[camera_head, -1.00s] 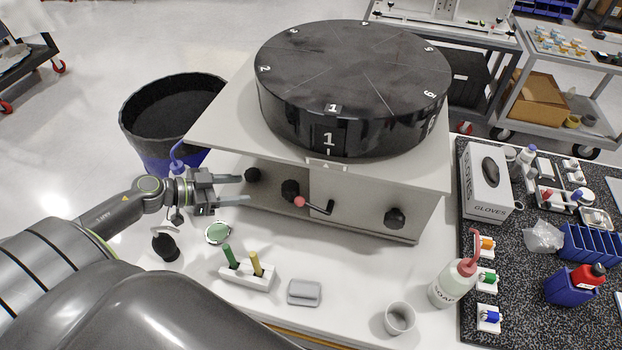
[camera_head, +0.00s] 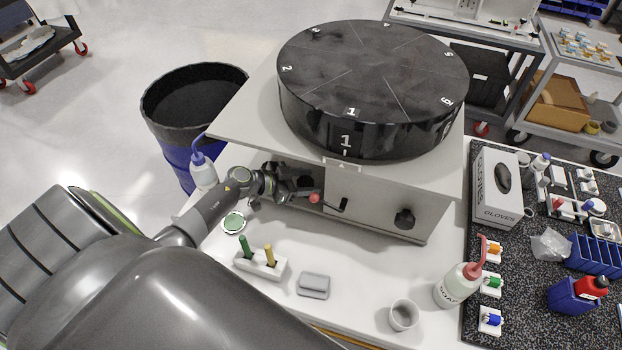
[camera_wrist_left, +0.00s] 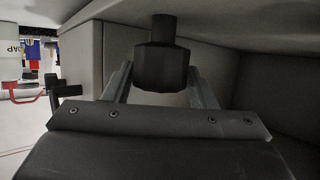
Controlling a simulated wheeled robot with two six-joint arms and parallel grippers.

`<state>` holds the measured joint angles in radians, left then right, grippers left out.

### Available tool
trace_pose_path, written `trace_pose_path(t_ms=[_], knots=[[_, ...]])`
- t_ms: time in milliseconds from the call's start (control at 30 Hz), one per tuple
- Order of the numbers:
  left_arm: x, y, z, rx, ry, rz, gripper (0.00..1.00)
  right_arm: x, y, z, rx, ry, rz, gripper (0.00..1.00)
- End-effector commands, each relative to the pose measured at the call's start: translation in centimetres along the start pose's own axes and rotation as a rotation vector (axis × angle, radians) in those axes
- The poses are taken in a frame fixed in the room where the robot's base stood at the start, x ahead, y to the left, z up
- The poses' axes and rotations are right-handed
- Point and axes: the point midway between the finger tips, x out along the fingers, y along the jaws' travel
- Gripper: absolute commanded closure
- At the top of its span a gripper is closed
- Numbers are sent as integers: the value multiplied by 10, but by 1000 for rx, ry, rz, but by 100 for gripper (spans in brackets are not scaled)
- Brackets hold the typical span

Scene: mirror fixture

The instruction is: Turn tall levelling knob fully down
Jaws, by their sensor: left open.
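A dark faceted knob (camera_wrist_left: 161,68) on a narrower round stem shows in the left wrist view, with the stem toward the top of the picture. My left gripper (camera_head: 301,183) is open at the front of the pale fixture (camera_head: 373,206). In the wrist view its two fingers stand on either side of the knob; I cannot tell whether they touch it. In the head view my gripper and wrist hide most of the left knobs. Another black knob (camera_head: 404,219) sits on the fixture's right front. My right gripper is not in view.
A crank with a red ball (camera_head: 314,197) is close right of my left gripper. A large black numbered drum (camera_head: 372,88) tops the fixture.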

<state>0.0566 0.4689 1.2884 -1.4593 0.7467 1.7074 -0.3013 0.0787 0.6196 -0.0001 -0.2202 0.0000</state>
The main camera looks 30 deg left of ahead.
Motion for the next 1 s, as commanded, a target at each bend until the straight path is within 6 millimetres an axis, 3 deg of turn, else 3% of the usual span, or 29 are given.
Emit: trace_pose_path(t_ms=[200,467,733,1000], knots=[[14,1,0,1,-1,1,48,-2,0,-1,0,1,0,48],[15,1,0,1,-1,1,48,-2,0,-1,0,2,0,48],[15,0,0,1,0,1,80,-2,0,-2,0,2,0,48],[15,0,0,14,0,32,80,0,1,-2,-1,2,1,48]])
